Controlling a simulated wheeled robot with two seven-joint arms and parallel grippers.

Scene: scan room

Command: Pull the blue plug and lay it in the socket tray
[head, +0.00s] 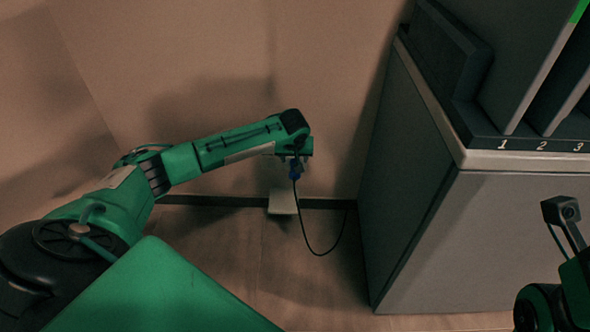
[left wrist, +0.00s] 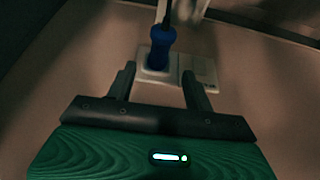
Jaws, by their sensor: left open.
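The blue plug (head: 295,172) is at the back wall, just below my left gripper (head: 300,153) in the head view. In the left wrist view the blue plug (left wrist: 161,48) stands in a white wall socket plate (left wrist: 187,68). My left gripper (left wrist: 158,82) is open, its two dark fingers apart and short of the plug, with nothing between them. A small pale piece (head: 283,203), which looks like the socket tray, is low at the wall's foot. My right arm shows partly at the right edge, but its fingers do not show.
A black cable (head: 308,235) hangs from the plug in a loop near the floor. A grey cabinet (head: 410,180) stands to the right, with dark slots numbered 1, 2, 3 on top.

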